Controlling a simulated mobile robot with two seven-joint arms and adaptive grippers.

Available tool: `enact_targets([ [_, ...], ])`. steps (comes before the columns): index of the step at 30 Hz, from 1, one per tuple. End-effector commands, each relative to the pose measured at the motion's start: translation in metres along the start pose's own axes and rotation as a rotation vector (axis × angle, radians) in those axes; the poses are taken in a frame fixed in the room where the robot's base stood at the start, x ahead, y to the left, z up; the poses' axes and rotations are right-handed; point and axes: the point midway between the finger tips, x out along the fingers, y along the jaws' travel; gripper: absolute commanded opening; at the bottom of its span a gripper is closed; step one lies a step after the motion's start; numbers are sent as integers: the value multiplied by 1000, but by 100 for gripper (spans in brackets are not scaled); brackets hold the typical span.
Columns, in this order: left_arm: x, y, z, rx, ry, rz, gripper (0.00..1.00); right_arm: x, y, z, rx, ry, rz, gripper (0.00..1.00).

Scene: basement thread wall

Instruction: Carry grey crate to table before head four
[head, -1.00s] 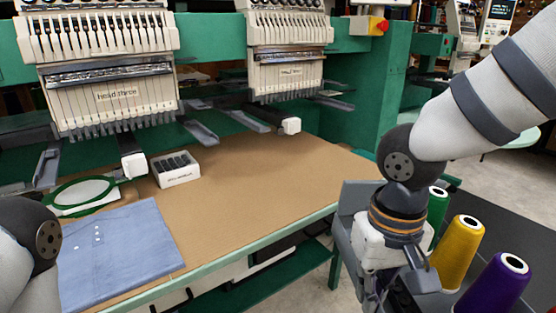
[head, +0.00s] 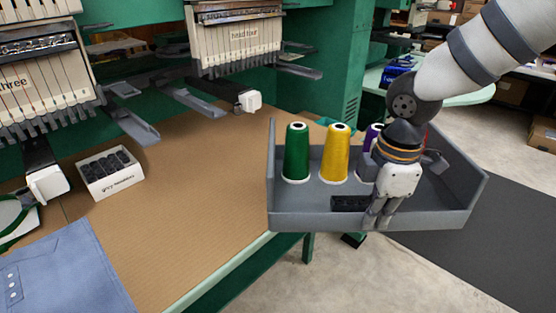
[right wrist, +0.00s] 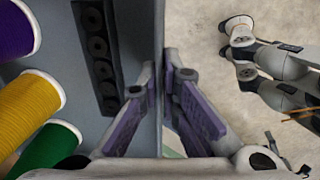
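The grey crate (head: 470,200) hangs in the air at the right front of the brown-topped table (head: 200,200). Its left part overlaps the table's right end in the head view; the gap is hard to judge. It holds a green cone (head: 297,152), a yellow cone (head: 335,153) and a partly hidden purple cone (head: 371,137). My right gripper (head: 378,218) is shut on the crate's near wall; in the right wrist view the wall (right wrist: 153,60) runs between its fingers. Head four (head: 237,40) is above the table's back. My left gripper is out of view.
A small white box of black bobbins (head: 110,173) stands on the table's left part, and a folded blue shirt (head: 70,270) lies at front left. A grey machine arm with a white end (head: 249,101) juts over the table's back. The table's middle is clear.

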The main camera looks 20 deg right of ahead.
Motion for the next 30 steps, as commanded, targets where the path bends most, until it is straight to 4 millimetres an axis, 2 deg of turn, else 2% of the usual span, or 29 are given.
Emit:
enact_targets([
  [5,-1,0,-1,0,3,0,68,-1,2,2,-36,3,9,0],
  [8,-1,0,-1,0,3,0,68,-1,8,-3,-35,2,10,0],
  [14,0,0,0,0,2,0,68,1,34,-31,-34,2,10,0],
  [24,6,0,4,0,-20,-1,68,6,89,-91,-32,3,5,0],
  [30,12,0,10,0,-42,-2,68,6,101,-103,-33,1,5,0],
])
